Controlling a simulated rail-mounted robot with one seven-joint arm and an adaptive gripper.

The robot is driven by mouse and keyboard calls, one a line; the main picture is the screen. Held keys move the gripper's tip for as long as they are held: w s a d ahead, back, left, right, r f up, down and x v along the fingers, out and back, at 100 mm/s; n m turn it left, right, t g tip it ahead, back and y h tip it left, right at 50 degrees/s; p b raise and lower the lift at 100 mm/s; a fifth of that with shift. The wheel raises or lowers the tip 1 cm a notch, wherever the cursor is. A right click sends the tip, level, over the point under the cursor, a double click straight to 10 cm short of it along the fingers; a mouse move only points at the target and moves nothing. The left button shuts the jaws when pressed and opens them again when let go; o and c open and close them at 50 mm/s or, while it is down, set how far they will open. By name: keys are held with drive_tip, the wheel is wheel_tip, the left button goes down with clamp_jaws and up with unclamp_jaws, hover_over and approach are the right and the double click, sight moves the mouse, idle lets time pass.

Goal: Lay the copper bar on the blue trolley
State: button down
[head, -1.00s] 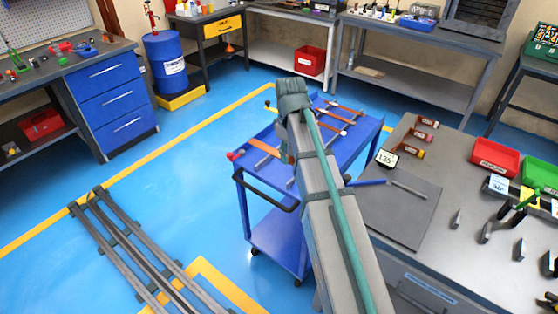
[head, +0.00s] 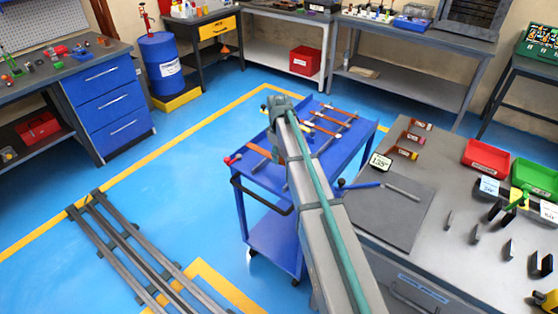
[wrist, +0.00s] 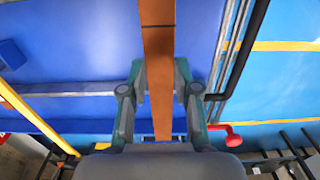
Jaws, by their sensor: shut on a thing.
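In the wrist view the copper bar (wrist: 158,75) runs straight between the two fingers of my gripper (wrist: 158,80), which is shut on it. Blue trolley surface (wrist: 70,55) shows below and beside the bar; I cannot tell whether they touch. In the head view the blue trolley (head: 340,155) stands in the middle, beneath the end of my arm. My arm hides my gripper there. Copper strips (head: 322,129) lie across grey rests on the trolley's top. Another copper piece shows left of my arm; I cannot tell if it is the held bar.
A red-knobbed part (head: 232,159) and a black handle (head: 262,206) are at the trolley's left end. A grey workbench (head: 440,190) with red and green bins is at the right. Long grey rails (head: 125,245) lie at the lower left. Open blue floor is left of the trolley.

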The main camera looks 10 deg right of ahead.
drive_tip(key=shift+f+p, duration=0.4)
drive_tip(key=shift+f, duration=0.95)
drive_tip(key=shift+f, duration=0.4)
drive_tip(key=c, duration=0.8)
unclamp_jaws()
drive_tip(key=shift+s, duration=0.1)
drive_tip(key=shift+c, duration=0.2)
wheel_tip(320, 180, up, 13)
drive_tip(key=b, duration=0.2)
drive_tip(key=shift+b, duration=0.35)
